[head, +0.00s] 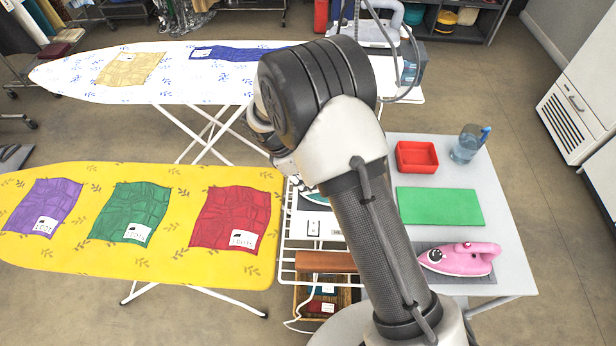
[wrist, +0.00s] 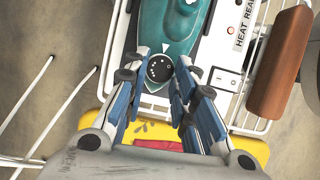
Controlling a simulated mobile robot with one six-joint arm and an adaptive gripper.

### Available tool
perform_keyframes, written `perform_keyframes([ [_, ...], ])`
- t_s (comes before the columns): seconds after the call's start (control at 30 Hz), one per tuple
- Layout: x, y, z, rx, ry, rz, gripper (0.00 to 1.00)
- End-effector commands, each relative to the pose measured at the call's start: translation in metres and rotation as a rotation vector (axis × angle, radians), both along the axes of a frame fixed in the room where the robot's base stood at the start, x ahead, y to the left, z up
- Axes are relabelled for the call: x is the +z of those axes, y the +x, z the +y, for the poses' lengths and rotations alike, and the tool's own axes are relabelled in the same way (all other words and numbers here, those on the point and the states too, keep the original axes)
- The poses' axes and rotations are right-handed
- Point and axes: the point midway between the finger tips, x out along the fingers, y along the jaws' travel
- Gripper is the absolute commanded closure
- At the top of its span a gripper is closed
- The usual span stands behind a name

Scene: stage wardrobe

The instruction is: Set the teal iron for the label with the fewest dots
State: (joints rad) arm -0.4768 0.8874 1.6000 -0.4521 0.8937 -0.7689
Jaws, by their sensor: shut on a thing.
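The teal iron (wrist: 172,27) lies on a rest in the wrist view, with a round black dial (wrist: 160,69) that has light dots around it and a white triangle mark beside it. My gripper (wrist: 163,72) is shut on the dial, one finger on each side. In the head view my arm hides most of the iron. A purple cloth (head: 40,203), a green cloth (head: 128,208) and a red cloth (head: 235,210) lie on the yellow ironing board (head: 100,262), each with a white label. The label marks are too small to count.
A panel with a rocker switch (wrist: 224,78) and a wooden handle (wrist: 277,72) are right of the iron. The grey table (head: 500,240) holds a pink iron (head: 462,259), a green pad (head: 440,207), a red tray (head: 417,170) and a cup (head: 466,148). A white-blue board (head: 80,75) stands behind.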

Motion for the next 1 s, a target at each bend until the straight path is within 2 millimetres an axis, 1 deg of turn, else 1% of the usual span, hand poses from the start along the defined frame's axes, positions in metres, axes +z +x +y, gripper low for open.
perform_keyframes([
  [0.3, 0.0002, 0.0014, -0.0005, -0.094, 0.000, 0.000, 0.99],
  [0.73, 0.0000, 0.0017, -0.0003, -0.102, 0.000, -0.001, 0.99],
  [0.77, 0.0000, 0.0017, -0.0003, -0.102, 0.000, -0.001, 0.74],
  [1.0, 0.0000, 0.0016, -0.0002, -0.102, 0.000, -0.001, 0.58],
])
